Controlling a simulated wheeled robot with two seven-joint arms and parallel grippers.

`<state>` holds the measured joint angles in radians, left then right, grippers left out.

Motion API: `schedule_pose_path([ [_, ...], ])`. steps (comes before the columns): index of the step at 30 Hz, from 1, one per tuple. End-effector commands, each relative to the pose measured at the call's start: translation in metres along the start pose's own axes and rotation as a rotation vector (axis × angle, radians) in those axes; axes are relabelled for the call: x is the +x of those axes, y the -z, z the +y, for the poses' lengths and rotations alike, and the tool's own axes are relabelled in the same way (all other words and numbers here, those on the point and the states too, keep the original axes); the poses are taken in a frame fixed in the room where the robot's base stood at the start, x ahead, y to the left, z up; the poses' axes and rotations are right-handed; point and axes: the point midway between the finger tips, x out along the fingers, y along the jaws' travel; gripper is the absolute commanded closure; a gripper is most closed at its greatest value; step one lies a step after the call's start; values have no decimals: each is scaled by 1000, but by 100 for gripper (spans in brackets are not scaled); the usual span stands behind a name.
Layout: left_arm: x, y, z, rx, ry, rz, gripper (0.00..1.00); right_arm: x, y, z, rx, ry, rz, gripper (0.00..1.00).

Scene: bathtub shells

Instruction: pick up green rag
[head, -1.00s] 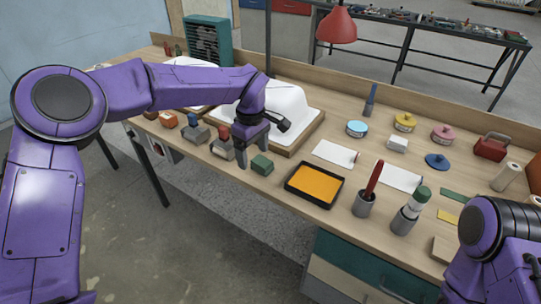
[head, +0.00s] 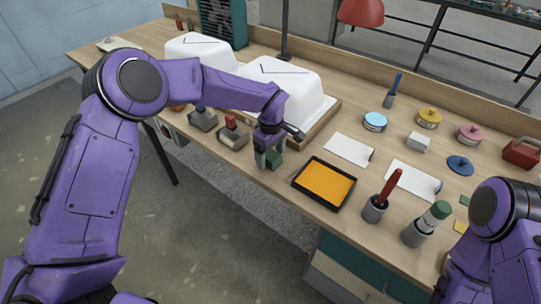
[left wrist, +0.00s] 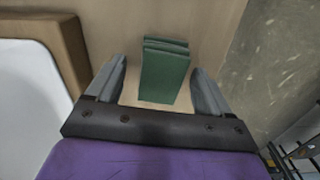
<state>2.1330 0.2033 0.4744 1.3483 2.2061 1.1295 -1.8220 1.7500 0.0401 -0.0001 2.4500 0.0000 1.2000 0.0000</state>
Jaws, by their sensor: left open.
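The green rag (head: 275,158) is a small folded dark green block on the wooden workbench (head: 228,165), near its front edge. In the left wrist view the rag (left wrist: 163,72) stands between the two grey fingers, with a gap on each side. My left gripper (head: 268,158) is open around or just above the rag; its fingers partly hide it in the head view. In the left wrist view the gripper (left wrist: 160,90) is empty. My right arm shows at the lower right of the head view, but its gripper is out of sight.
A black tray with orange content (head: 322,204) lies right of the rag. White bathtub shells (head: 285,88) stand behind my left gripper. Cups with a red-handled tool (head: 376,210) and a green-topped tool (head: 417,233) stand to the right.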

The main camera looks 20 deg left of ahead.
Motion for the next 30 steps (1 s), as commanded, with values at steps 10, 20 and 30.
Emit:
schedule_pose_path([
  [10, 6, 1, -1, -3, -1, -1, 42, 0, 0, 0, 0, 0, 0, 48],
  [20, 6, 1, -1, -3, -1, -1, 75, -1, 0, 0, 0, 0, 0, 48],
  [30, -30, -1, -2, -3, -6, -1, 75, 5, -2, 0, 0, 0, 0, 48],
])
